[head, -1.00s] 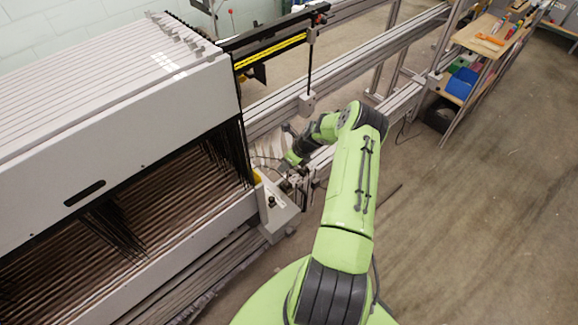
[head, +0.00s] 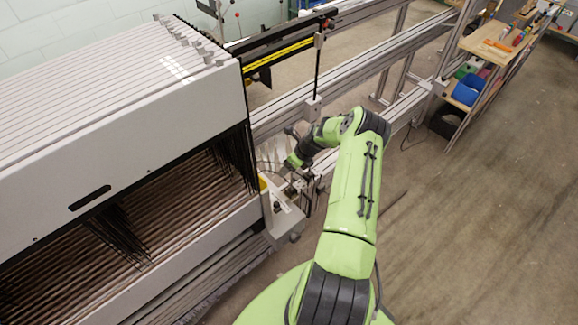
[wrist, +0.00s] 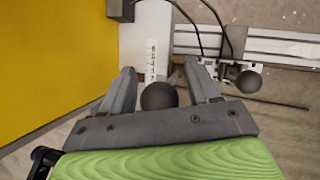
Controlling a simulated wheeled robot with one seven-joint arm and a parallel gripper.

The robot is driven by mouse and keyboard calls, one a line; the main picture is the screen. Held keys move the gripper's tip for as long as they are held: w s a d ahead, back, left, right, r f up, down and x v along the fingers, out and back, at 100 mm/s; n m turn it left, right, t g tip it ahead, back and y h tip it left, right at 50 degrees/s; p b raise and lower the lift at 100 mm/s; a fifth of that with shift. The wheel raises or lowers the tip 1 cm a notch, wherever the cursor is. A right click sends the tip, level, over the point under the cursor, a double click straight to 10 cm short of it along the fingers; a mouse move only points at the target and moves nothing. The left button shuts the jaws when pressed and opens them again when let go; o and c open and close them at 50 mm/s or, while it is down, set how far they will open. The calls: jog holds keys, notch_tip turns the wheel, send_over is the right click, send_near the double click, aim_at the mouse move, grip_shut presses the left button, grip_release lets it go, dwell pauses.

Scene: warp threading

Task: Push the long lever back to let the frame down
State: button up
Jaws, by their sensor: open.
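In the wrist view my gripper (wrist: 160,72) is open, its two grey fingers apart. A black ball knob (wrist: 158,96) shows between the fingers, near their base; I cannot tell whether it touches them. A second black ball knob (wrist: 248,82) shows to the right, outside the fingers. The shafts below both knobs are mostly hidden, so I cannot tell which is the long lever's. In the head view my gripper is small and hard to make out beside the loom's end. The frame (head: 130,120) is the large pale stack of panels at left, with rows of dark wires below.
A grey bracket (head: 285,222) stands out at the loom's near corner. A yellow surface (wrist: 55,60) fills the left of the wrist view. Metal rails (head: 375,75) run behind my arm. A wooden shelf unit (head: 490,50) stands at right, and the floor there is mostly clear.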

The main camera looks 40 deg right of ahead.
jog(key=p+v, duration=0.2)
jog(key=v, duration=1.3)
jog(key=shift+s+r, duration=0.2)
jog(key=shift+r, duration=0.15)
jog(key=shift+d, duration=0.1)
